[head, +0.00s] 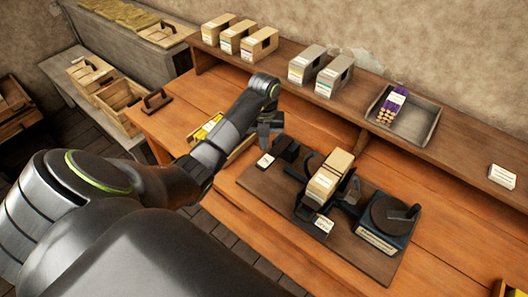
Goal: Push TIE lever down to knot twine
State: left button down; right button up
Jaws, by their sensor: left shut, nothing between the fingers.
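My left gripper (266,136) is shut and empty, pointing down over the bench. It is by the back left corner of a dark base board (257,183). A black lever-like part (287,149) stands on the board close to the right of the gripper, with a small white label (265,160) in front of it. I cannot tell whether they touch, and the label is too small to read. A press (300,205) right of it holds a tan block (326,183). A dark handwheel unit (393,214) stands at the board's right end. My right gripper is out of view.
A tray with yellow items (207,130) lies behind my left forearm. A raised shelf (380,110) along the wall carries several boxes (305,64) and a grey tray (420,118) with a purple-wrapped bundle. Bare bench (455,215) lies to the right of the board.

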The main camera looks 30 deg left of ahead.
aim_at(264, 162)
pick_arm(q)
jog(key=shift+s+d+f+b, duration=0.1)
jog(key=shift+f+b, duration=0.7)
jog(key=shift+f, duration=0.55)
jog(key=shift+s+f+b, duration=0.1)
jog(key=shift+f+b, duration=0.7)
jog(key=shift+f, duration=0.55)
